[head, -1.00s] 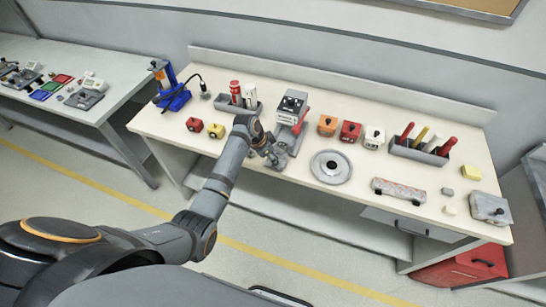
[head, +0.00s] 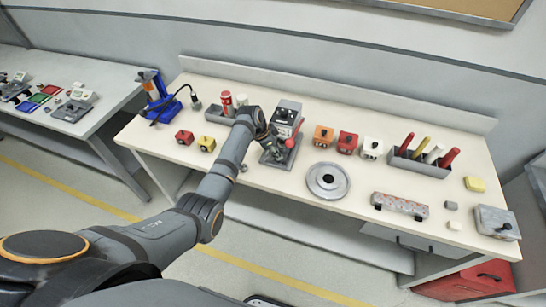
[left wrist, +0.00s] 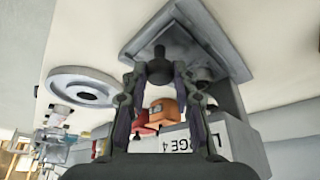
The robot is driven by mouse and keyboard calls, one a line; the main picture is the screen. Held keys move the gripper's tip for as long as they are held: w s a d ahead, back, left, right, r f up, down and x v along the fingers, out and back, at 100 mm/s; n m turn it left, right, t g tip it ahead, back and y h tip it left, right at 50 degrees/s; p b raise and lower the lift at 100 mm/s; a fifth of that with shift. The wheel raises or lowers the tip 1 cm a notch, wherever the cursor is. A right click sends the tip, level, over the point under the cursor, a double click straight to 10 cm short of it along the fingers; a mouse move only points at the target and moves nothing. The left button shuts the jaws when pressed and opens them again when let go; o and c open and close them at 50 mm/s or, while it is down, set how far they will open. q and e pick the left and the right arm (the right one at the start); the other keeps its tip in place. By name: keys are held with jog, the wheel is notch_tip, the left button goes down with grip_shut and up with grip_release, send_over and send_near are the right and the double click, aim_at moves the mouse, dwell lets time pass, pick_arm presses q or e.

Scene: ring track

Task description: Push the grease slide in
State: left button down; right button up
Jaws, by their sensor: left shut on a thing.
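The grease slide is a grey plate (head: 285,157) that sticks out at the front of a grey and white housing (head: 286,116) on the bench. In the left wrist view the slide's plate (left wrist: 215,30) fills the upper right, with a dark knob (left wrist: 160,62) on it. My left gripper (head: 271,147) is at the plate, in front of the housing. In the left wrist view its fingers (left wrist: 157,75) are shut on the knob, one on each side. The housing's lettered face (left wrist: 195,137) is upside down there. My arm does not hide the housing's front completely. My right gripper is not in view.
A round metal dish (head: 328,181) lies right of the slide. Orange (head: 323,137), red (head: 347,142) and white (head: 371,148) blocks stand right of the housing. A holder with red and white tubes (head: 232,104) is behind my gripper. The bench front by the dish is clear.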

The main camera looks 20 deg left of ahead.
pick_arm(q)
jog(key=shift+w, duration=0.35)
jog(key=shift+r, duration=0.15)
jog(key=c, duration=1.4)
grip_release()
jog(key=o, duration=0.3)
jog(key=shift+s, duration=0.1)
jog(key=shift+o, duration=0.2)
jog(key=v, duration=1.2)
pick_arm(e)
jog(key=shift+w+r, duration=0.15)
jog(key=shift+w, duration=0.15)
pick_arm(q)
jog(key=shift+a, duration=0.1)
